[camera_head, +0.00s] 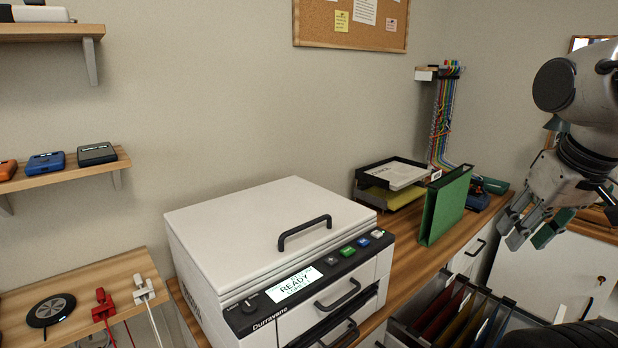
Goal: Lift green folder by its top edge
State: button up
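The green folder (446,206) stands upright on the wooden desk, right of the printer. Its top edge is clear and its broad side faces the camera. My gripper (531,232) hangs at the right of the picture, apart from the folder and to its right. Its fingers point down and look spread, with no object visible between them. One fingertip shows a dark green patch.
A white printer (270,232) fills the middle of the desk. Behind the folder are a black paper tray (392,180) and a bundle of coloured cables (443,120). An open drawer of hanging files (455,313) lies below. The desk (418,262) is bare in front of the folder.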

aim_at(446, 195)
jog(key=l, duration=0.5)
jog(key=k+l+u, duration=0.1)
jog(key=l, duration=0.4)
jog(key=k+l, duration=0.15)
jog(key=l, duration=0.35)
jog(key=k+l+u, duration=0.1)
jog(key=l, duration=0.4)
jog(key=k+l, duration=0.1)
jog(key=l, duration=0.4)
jog(key=i+u, duration=0.05)
